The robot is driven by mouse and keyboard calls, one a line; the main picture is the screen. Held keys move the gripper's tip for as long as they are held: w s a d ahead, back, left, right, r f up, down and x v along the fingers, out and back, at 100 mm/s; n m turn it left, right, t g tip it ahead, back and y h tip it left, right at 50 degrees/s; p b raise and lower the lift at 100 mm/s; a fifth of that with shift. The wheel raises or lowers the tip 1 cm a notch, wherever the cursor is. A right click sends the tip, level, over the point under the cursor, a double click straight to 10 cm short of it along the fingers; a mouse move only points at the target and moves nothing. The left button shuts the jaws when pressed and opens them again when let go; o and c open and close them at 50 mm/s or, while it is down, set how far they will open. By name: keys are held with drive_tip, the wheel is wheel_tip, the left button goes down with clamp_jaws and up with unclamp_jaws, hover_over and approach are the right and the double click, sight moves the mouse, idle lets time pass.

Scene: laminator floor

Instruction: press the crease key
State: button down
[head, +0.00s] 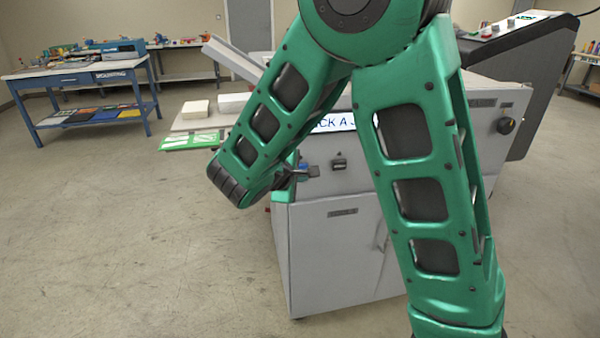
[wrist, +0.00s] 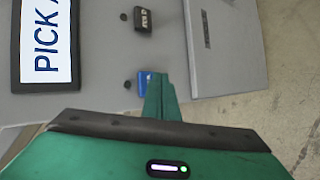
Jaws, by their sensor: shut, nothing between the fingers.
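A grey machine (head: 330,250) has two small keys on its upright panel. One is a black key (head: 338,164) with a light marking too small to read; it also shows in the wrist view (wrist: 143,19). The other is a blue key (wrist: 146,79), partly hidden behind my fingertips. I cannot read which one is marked crease. My gripper (wrist: 160,97) is shut and empty, its green fingertips overlapping the blue key's right edge in the wrist view. I cannot tell whether they touch it. In the head view my gripper (head: 300,173) is at the panel's left end.
A display (wrist: 46,42) reading "PICK A" is beside the keys, partly covered by my arm in the head view. A cabinet door (head: 335,250) is below the panel. A side shelf (head: 190,122) with white stacks stands behind my gripper.

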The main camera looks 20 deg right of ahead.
drive_tip(key=shift+w, duration=0.25)
idle(0.4)
drive_tip(key=shift+w, duration=0.15)
drive_tip(key=shift+w+d, duration=0.1)
drive_tip(key=shift+w, duration=0.2)
idle(0.6)
drive_tip(key=shift+s, duration=0.75)
drive_tip(key=s+a, duration=0.1)
drive_tip(key=s, duration=0.5)
drive_tip(key=shift+a, duration=0.15)
idle(0.6)
